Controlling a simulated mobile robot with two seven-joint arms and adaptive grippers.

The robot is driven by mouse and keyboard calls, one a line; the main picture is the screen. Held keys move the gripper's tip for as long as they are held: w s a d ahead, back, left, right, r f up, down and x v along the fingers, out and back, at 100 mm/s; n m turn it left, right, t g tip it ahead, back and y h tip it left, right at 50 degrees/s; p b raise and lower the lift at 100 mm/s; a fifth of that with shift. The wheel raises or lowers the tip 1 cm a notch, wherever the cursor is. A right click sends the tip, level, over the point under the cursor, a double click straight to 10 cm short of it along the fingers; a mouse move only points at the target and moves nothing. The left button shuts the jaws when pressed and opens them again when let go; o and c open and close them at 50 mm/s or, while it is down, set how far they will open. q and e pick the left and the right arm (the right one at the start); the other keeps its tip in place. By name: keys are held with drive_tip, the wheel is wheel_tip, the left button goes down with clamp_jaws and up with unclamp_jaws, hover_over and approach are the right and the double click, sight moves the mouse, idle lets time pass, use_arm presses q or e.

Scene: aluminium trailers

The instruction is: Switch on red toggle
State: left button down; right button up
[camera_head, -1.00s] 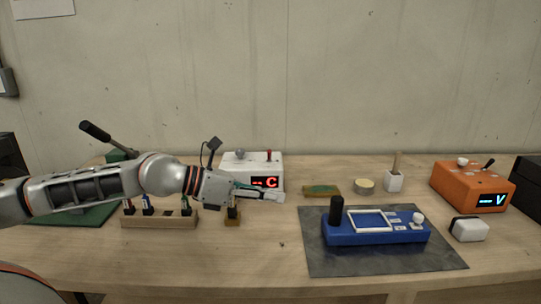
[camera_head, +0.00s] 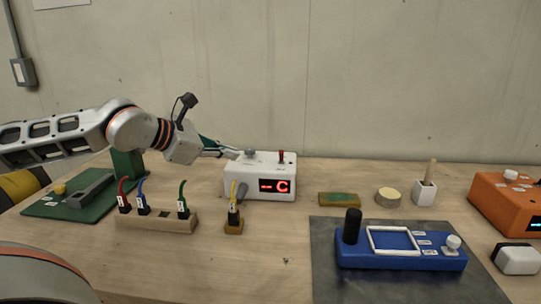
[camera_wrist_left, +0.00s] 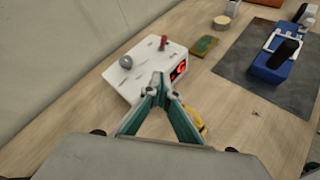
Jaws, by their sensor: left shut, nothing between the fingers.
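The white box (camera_head: 240,184) stands at the back of the table with a red display reading "C" on its front. The red toggle (camera_head: 281,157) sticks up from the right part of its top, and a grey knob (camera_head: 250,154) sits to its left. In the left wrist view the red toggle (camera_wrist_left: 163,43) shows beyond my fingertips. My left gripper (camera_head: 234,153) is shut and empty, at the left of the box near the knob. It also shows in the left wrist view (camera_wrist_left: 160,82), in front of the box. My right gripper is not in view.
A wooden rack (camera_head: 155,221) with coloured plugs stands front left, beside a wooden block (camera_head: 233,226) with a yellow-cable plug. A blue device (camera_head: 400,258) lies on a dark mat (camera_head: 330,285). An orange box (camera_head: 507,205) stands at the right.

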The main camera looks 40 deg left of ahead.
use_arm(q)
approach(281, 157)
wheel_tip(281, 157, down, 4)
drive_tip(key=w+a, duration=0.1)
drive_tip(key=w, duration=0.1)
drive_tip(key=shift+w+d+r, duration=0.15)
drive_tip(key=shift+w+r, duration=0.05)
drive_tip(key=shift+w, duration=0.25)
drive_tip(key=shift+w+d+r, duration=0.15)
drive_tip(key=shift+w, duration=0.3)
drive_tip(key=shift+w+d+r, duration=0.15)
drive_tip(key=shift+w, duration=0.15)
drive_tip(key=shift+w+d, duration=0.15)
drive_tip(key=shift+w, duration=0.25)
drive_tip(key=shift+r+p, duration=0.25)
drive_tip(key=shift+p, duration=0.2)
drive_tip(key=shift+w, duration=0.1)
drive_tip(key=shift+g+p, duration=0.3)
drive_tip(key=shift+p, duration=0.05)
